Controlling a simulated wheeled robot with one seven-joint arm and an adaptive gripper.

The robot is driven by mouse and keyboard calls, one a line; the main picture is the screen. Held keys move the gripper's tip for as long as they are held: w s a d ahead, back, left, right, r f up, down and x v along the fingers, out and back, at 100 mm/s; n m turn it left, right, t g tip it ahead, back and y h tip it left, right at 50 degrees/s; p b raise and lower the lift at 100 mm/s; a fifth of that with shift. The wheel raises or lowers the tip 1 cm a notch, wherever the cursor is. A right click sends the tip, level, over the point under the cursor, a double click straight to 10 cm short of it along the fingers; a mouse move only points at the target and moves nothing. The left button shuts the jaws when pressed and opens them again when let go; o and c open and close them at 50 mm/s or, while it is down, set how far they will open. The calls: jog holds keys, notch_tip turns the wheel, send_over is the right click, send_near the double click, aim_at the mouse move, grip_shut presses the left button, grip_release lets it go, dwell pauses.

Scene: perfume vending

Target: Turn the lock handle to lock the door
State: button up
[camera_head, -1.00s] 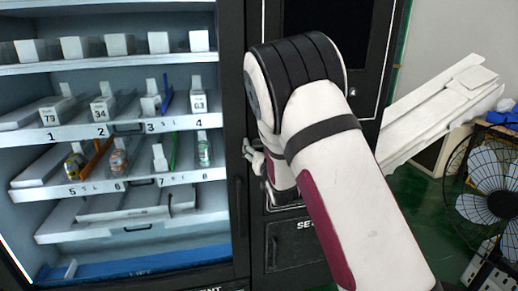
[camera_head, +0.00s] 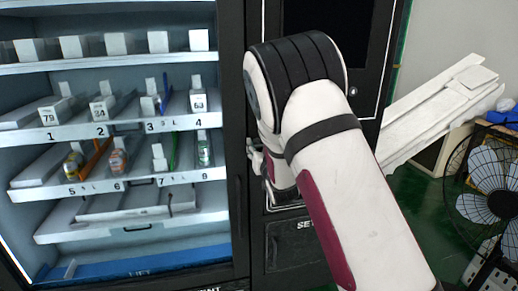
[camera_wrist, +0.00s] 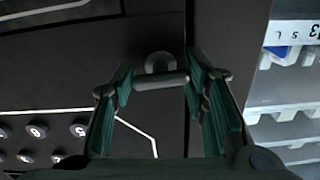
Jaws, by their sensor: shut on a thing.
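The lock handle (camera_wrist: 160,81) is a short grey bar with a rounded, loop-like part above it, on the dark door front in the wrist view. The bar lies across the picture between the two green-padded fingers of my gripper (camera_wrist: 158,90), one finger at each end of it. My gripper is shut on the handle. In the head view my gripper (camera_head: 256,158) shows only in part at the dark front of the vending machine (camera_head: 232,120). My white arm hides the handle there.
Left of the handle, the machine's lit shelves (camera_head: 120,180) hold small boxes and bottles. Round buttons (camera_wrist: 38,130) show at the wrist view's lower left. A fan (camera_head: 492,190) stands at the far right, beside white long panels (camera_head: 440,110).

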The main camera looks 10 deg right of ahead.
jog(key=n+b, duration=0.1)
jog(key=n, duration=0.3)
jog(key=n+b, duration=0.2)
jog(key=n, duration=0.2)
jog(key=shift+n, duration=0.3)
jog(key=n+b, duration=0.1)
jog(key=n, duration=0.3)
jog(key=shift+a, duration=0.1)
jog(key=shift+n, duration=2.3)
jog(key=o, duration=1.2)
jog(key=shift+c, duration=0.2)
